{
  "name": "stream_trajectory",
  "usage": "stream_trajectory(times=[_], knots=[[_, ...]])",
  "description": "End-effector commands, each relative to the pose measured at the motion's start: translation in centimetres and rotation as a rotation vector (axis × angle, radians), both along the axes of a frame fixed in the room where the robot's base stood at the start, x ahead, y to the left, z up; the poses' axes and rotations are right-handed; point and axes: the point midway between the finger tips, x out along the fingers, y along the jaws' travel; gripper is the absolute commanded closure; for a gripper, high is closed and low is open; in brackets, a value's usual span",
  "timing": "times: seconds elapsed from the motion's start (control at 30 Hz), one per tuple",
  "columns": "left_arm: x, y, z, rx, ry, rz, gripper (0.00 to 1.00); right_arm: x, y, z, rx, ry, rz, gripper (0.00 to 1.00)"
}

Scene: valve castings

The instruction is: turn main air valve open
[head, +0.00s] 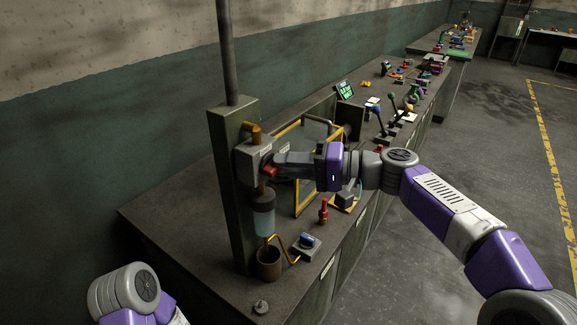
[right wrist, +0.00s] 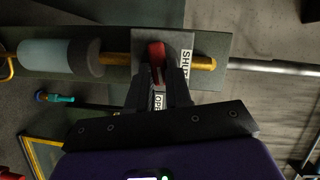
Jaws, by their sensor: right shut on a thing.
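The main air valve is a grey box (head: 254,152) on a brass pipe against a dark green upright post. Its red handle (head: 270,170) shows at the box's front. My right gripper (head: 277,167) is shut on the red handle. In the right wrist view, the handle (right wrist: 156,53) sits between my two dark fingers (right wrist: 158,80) and lies across the line of the brass pipe (right wrist: 204,63). A SHUT label (right wrist: 186,64) is beside it; a second label between the fingers is partly hidden. Of my left arm only a link shows; its gripper is out of view.
Below the valve hang a filter bowl (head: 264,222) and a brown cup (head: 269,263). A yellow frame (head: 303,200), a red-topped fitting (head: 323,211) and a small grey box with a blue part (head: 306,246) stand nearby. The bench continues right with levers (head: 385,120); floor is clear beyond.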

Motion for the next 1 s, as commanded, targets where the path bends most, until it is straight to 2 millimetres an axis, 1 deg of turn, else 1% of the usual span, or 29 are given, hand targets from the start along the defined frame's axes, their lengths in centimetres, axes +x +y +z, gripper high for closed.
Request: stream_trajectory(times=[0.2,0.4,1.0], knots=[[0.00,0.00,-0.54,0.000,0.000,0.000,0.54,0.05,-0.05,-0.39,0.079,0.112,0.000,1.00],[0.00,0.00,-0.76,0.000,0.000,0.000,0.54,0.06,-0.06,-0.45,0.123,0.171,-0.001,1.00],[0.01,0.00,-0.83,0.000,0.000,0.000,0.54,0.04,-0.03,-0.45,0.145,0.203,0.000,1.00]])
